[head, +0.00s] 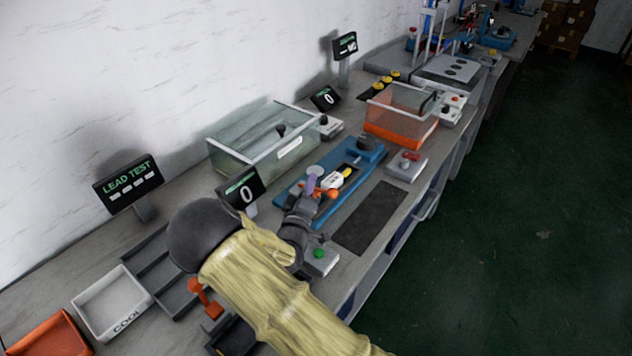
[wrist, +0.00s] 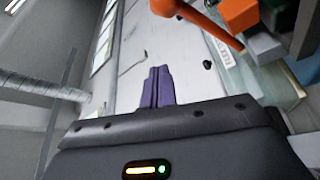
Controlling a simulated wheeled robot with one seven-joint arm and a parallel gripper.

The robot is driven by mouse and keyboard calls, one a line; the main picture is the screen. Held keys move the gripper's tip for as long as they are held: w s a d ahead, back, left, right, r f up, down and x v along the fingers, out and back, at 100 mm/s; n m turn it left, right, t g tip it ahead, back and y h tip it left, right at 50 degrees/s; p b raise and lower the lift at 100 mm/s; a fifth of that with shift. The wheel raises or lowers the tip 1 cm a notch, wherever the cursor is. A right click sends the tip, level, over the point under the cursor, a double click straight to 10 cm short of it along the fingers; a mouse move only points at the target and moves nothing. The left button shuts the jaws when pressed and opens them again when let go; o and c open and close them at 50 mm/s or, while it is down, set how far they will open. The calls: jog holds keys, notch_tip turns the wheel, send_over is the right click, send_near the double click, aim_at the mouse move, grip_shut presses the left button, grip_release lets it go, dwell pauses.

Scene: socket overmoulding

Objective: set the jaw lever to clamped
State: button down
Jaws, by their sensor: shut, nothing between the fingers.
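The blue fixture (head: 350,195) lies on the bench, with a white part and yellow piece (head: 346,173) near its middle. Small orange parts (head: 332,193) sit at its near end, close to my fingers. In the wrist view an orange lever (wrist: 205,22) with a rounded knob slants across the top, beside an orange block (wrist: 240,13). I take it for the jaw lever; its setting cannot be told. My gripper (head: 311,180) is over the near end of the fixture. Its purple fingers (wrist: 157,72) are shut and empty, pointing toward the lever but apart from it in the picture.
A clear lidded bin (head: 250,140) stands behind the fixture and a clear orange-based box (head: 400,115) beyond it. A green-button box (head: 320,260) sits just beside my wrist. A dark mat (head: 370,217) lies clear in front. A counter display (head: 241,190) stands left.

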jog(key=f+b+v, duration=0.1)
jog(key=v, duration=0.7)
jog(key=shift+a, duration=0.25)
jog(key=shift+w, duration=0.2)
jog(key=d+r+m+g+y+p, duration=0.1)
jog(key=d+m+g+y+p, duration=0.2)
jog(key=d+m+g+p, duration=0.45)
jog(key=s+d+r+m+g+y+p, duration=0.1)
jog(key=s+d+r+g, duration=0.3)
jog(key=s, duration=0.5)
jog(key=s+d+r+g+y+p, duration=0.2)
jog(key=s+d+r+g, duration=0.3)
jog(key=s+r, duration=0.3)
jog(key=shift+s+d+r+m, duration=0.35)
jog(key=shift+s+d, duration=0.25)
jog(key=shift+s, duration=0.55)
